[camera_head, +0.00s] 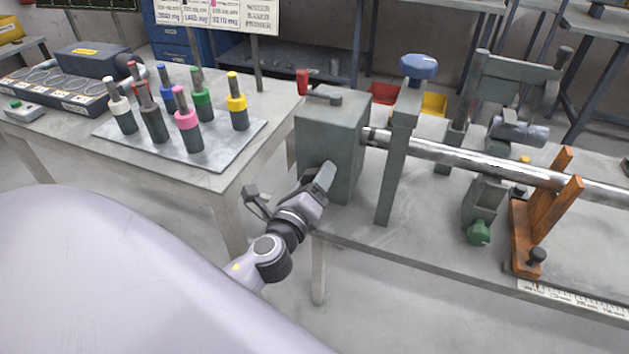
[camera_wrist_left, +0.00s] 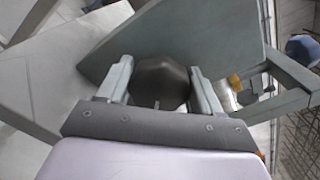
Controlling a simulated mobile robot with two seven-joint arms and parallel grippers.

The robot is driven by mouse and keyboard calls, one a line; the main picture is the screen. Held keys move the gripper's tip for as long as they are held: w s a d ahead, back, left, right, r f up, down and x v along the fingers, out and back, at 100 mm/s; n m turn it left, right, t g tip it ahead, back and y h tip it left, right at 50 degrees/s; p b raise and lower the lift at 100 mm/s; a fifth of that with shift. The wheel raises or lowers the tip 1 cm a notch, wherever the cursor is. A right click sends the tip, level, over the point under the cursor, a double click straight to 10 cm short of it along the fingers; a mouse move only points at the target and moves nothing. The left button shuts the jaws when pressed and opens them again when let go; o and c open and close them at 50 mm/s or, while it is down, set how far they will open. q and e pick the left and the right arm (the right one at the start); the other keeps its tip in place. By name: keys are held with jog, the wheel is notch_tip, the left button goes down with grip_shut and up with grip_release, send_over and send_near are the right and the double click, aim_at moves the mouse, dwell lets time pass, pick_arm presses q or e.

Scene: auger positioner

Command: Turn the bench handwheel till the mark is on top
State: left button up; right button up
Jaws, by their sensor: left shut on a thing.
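My left gripper (camera_head: 322,182) is at the left end face of the grey gearbox-like housing (camera_head: 338,125) at the bench's left end. In the left wrist view, a dark, many-sided round knob, apparently the handwheel (camera_wrist_left: 160,82), sits between the two fingers of the left gripper (camera_wrist_left: 161,88), which is shut on it. In the head view the gripper hides the handwheel. A small pale line shows near the handwheel's lower edge in the wrist view; I cannot tell whether it is the mark. My right gripper is not in view.
A steel shaft (camera_head: 460,158) runs right from the housing past a grey post (camera_head: 395,165) and an orange bracket (camera_head: 540,215). A second table (camera_head: 225,170) at left holds several colour-topped tools on a plate (camera_head: 235,150). A floor gap separates the tables.

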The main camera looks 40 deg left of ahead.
pick_arm(q)
jog(key=n+b, duration=0.1)
jog(key=n, duration=0.1)
jog(key=shift+f+n, duration=0.15)
jog(key=shift+n, duration=0.15)
jog(key=n, duration=0.2)
jog(key=shift+n+b, duration=0.3)
jog(key=shift+b, duration=0.05)
jog(key=shift+n+b, duration=0.3)
jog(key=shift+n, duration=1.3)
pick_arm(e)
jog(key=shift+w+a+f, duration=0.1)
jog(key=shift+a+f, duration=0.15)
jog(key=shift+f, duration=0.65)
pick_arm(q)
jog(key=o, duration=1)
jog(key=b+v, duration=0.1)
jog(key=v, duration=0.6)
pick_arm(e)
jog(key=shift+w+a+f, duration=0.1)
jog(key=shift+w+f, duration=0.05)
